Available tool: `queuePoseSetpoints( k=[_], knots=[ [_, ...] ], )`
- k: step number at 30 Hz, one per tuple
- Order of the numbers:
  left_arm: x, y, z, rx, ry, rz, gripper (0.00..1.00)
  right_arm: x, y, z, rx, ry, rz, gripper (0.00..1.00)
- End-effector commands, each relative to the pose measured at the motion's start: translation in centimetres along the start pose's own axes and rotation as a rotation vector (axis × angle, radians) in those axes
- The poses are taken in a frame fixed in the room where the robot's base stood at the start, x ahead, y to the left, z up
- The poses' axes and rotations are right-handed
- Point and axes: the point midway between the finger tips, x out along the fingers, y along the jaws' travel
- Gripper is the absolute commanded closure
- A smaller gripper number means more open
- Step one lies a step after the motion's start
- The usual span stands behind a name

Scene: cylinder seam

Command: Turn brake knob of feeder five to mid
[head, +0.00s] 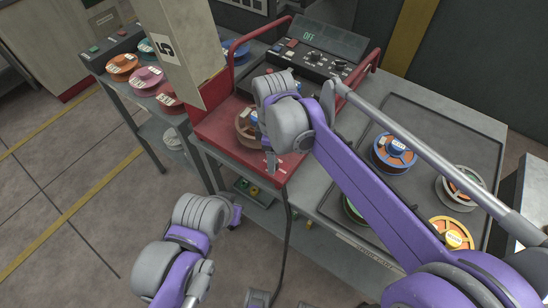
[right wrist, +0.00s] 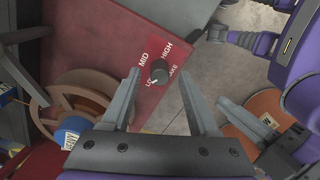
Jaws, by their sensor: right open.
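The brake knob (right wrist: 160,70) is a small black knob on a red panel (right wrist: 128,50) printed MID, HIGH and LOW. In the right wrist view its light mark appears to point down toward LOW. My right gripper (right wrist: 159,76) is open, with one finger on each side of the knob in the picture; I cannot tell whether either touches it. In the head view this gripper (head: 270,160) is over the front of the red feeder (head: 215,120), and the knob is hidden. My left gripper (head: 236,213) is low, in front of the bench, its fingers unclear.
A pale upright panel (head: 185,45) with a dark mark stands left of the feeder. A control box (head: 310,60) reading OFF sits behind. A brown spool (right wrist: 75,100) lies close to my right gripper. More spools lie in a dark tray (head: 425,120) at right.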

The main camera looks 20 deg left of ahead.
Motion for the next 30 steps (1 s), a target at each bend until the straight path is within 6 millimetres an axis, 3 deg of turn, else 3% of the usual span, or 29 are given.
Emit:
queuePoseSetpoints(
  k=[12,22,30],
  knots=[
    [0.03,0.0,0.03,0.0,0.0,0.0,1.0,0.87,-0.01,0.02,0.0,0.0,0.0,0.41],
    [0.03,0.0,0.03,0.0,0.0,0.0,1.0,0.85,-0.01,0.02,0.0,0.0,0.0,1.0],
    [0.03,0.0,0.03,0.0,0.0,0.0,1.0,0.85,-0.01,0.02,0.004,0.0,0.0,1.0]
  ],
)
